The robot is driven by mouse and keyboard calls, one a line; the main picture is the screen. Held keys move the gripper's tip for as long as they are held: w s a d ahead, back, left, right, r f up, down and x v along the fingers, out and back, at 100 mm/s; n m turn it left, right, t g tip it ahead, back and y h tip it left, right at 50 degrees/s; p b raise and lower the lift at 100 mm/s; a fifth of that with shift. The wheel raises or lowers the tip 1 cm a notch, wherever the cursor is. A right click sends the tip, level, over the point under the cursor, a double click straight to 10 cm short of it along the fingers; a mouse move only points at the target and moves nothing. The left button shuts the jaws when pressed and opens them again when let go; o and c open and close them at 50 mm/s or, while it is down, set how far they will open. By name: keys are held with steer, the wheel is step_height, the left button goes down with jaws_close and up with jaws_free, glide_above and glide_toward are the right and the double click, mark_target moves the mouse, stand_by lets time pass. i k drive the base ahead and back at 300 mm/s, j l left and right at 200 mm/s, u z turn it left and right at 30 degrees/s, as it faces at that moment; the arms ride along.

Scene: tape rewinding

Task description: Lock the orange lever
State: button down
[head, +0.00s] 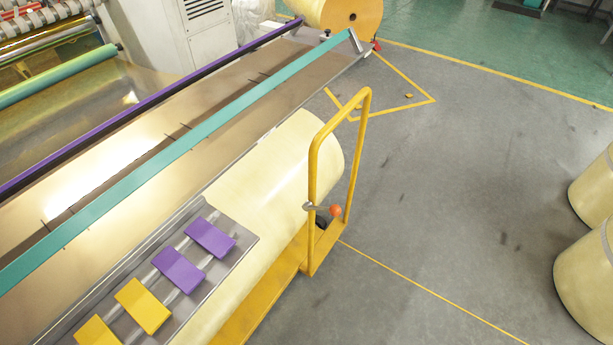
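The orange lever's round knob (335,210) is at the middle of the head view, on a short grey arm (316,207). It sits at the upright yellow frame (314,170) of a low yellow cart (262,310). The grey arm points roughly sideways, with the knob at its right end, between the two posts of the frame. I cannot tell from this view whether the lever is locked. My gripper is not in view.
A large cream roll (290,170) lies behind the frame, beside the long machine table (110,190). Purple and yellow blocks (180,270) sit on a panel at the front. More cream rolls (590,270) stand at right. Grey floor (460,190) between is clear.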

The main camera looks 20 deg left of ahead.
mark_target(335, 209)
steer(key=i+j, duration=0.15)
steer(key=j, duration=0.2)
steer(key=i+j, duration=0.1)
steer(key=j, duration=0.25)
steer(key=i+j, duration=0.15)
steer(key=j, duration=0.2)
steer(key=i+j, duration=0.1)
steer(key=j, duration=0.25)
